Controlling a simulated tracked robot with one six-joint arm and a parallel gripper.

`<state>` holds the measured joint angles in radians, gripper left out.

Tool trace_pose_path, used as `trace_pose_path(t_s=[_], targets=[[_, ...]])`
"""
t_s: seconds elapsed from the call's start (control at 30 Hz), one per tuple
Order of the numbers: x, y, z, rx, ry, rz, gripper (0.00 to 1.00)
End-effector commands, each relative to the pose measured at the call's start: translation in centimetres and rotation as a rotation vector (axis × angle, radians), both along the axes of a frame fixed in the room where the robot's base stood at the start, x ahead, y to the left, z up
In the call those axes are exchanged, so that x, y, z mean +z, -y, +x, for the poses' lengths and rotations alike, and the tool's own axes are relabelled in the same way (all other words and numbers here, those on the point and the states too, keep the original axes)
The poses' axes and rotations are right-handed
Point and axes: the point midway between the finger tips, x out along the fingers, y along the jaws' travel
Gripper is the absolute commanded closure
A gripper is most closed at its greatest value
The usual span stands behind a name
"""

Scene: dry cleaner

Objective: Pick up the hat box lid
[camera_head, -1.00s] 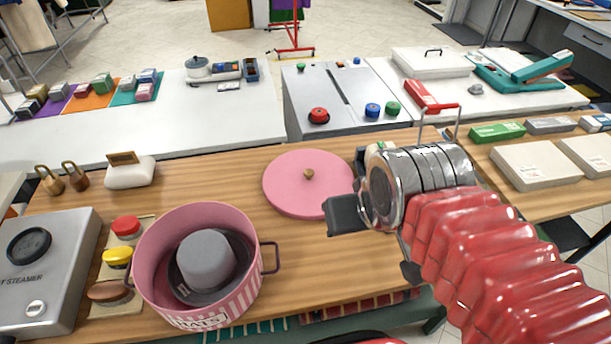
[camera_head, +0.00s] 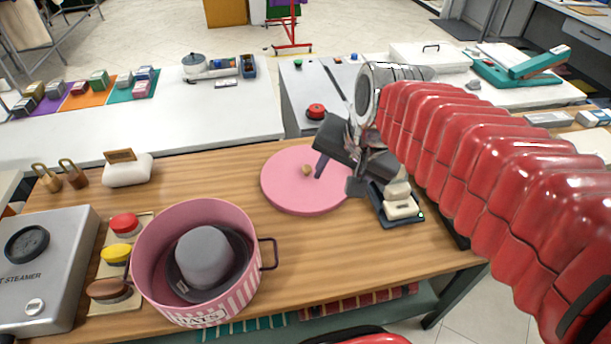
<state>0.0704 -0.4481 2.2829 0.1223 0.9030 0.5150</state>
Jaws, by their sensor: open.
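The hat box lid (camera_head: 287,190) is a round pink disc with a small brass knob (camera_head: 306,170) at its middle. It lies flat on the wooden counter. My gripper (camera_head: 337,180) is open and empty, above the right part of the lid, with one dark finger close to the right of the knob. I cannot tell the exact height or whether it touches. The pink hat box (camera_head: 222,305) with striped sides stands open at the front left, and a grey hat (camera_head: 205,257) sits in it.
A dark tray with cream pieces (camera_head: 403,208) lies just right of the lid, partly under my arm. Bare wood lies between box and lid.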

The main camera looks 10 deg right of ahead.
Motion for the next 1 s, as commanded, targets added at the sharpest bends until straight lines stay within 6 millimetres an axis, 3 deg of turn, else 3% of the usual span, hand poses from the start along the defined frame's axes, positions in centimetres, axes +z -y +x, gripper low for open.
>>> trace_pose_path(t_s=[0.47,1.0], targets=[[-1.6,0.8,9.4,-0.572,-0.132,0.306,0.53],[-6.9,3.0,19.7,-1.248,-0.306,0.610,0.53]])
